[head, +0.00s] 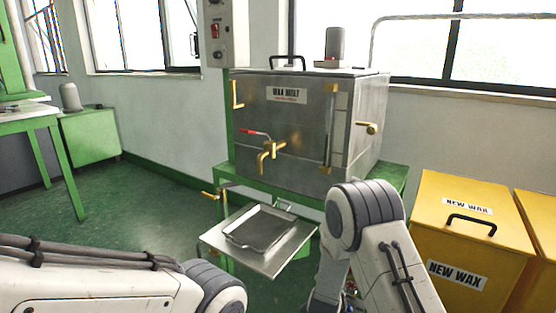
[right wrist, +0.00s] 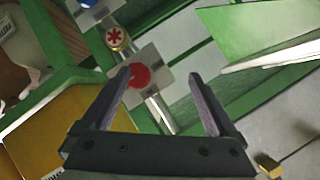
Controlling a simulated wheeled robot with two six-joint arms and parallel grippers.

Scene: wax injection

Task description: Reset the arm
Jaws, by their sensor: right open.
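My right arm (head: 366,225) shows in the head view, bent in front of the wax melt machine's green stand. Its gripper is hidden there behind the arm. In the right wrist view my right gripper (right wrist: 160,82) is open, its two fingers apart. A red round button (right wrist: 138,76) on a pale plate lies beyond the fingers, close to the left fingertip; I cannot tell whether they touch. My left arm (head: 130,285) comes in at the lower left of the head view, and its gripper is out of view.
The steel wax melt machine (head: 300,120) has a brass tap (head: 268,155) with a red handle. A metal pan (head: 262,230) rests on a plate below it. Yellow new wax bins (head: 470,235) stand at the right. The green floor (head: 150,200) is open at the left.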

